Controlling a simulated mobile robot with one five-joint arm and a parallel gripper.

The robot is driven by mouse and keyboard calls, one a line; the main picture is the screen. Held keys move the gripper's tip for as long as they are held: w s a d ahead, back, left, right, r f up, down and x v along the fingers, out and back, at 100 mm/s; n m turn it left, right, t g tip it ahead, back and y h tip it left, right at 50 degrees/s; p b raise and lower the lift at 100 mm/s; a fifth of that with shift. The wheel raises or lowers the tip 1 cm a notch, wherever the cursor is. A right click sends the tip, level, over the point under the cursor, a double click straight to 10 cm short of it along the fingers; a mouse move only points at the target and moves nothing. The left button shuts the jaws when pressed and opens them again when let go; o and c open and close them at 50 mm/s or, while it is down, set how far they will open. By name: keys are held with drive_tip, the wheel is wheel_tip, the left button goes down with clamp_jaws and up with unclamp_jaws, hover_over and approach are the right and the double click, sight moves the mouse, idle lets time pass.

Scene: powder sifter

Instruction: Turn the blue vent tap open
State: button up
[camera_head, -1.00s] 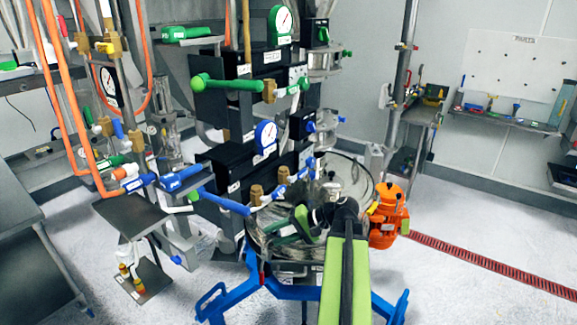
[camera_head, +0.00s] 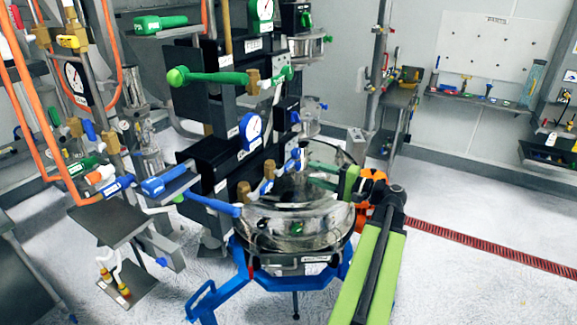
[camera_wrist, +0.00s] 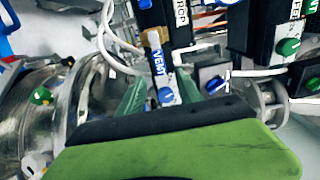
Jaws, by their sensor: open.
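The tap appears between the two green fingers of my gripper (camera_wrist: 160,80), which are apart and empty. The depth between fingers and tap is hard to judge. In the head view my gripper (camera_head: 312,173) reaches left over the glassy sifter drum, close to a small blue tap (camera_head: 297,156) at the end of the lower pipe with brass fittings. I cannot tell whether the fingers touch it.
The sifter drum (camera_head: 290,222) stands on a blue frame (camera_head: 290,275) under my gripper. A long blue lever (camera_head: 208,203) and a green lever (camera_head: 210,78) stick out left. A blue-dial gauge (camera_head: 250,130) is above. In the wrist view, more knobs (camera_wrist: 216,85) and white tubes crowd the right.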

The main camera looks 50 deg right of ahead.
sight(291, 166)
drive_tip(key=x, duration=1)
drive_tip(key=shift+c, duration=0.4)
clamp_jaws()
idle(0.4)
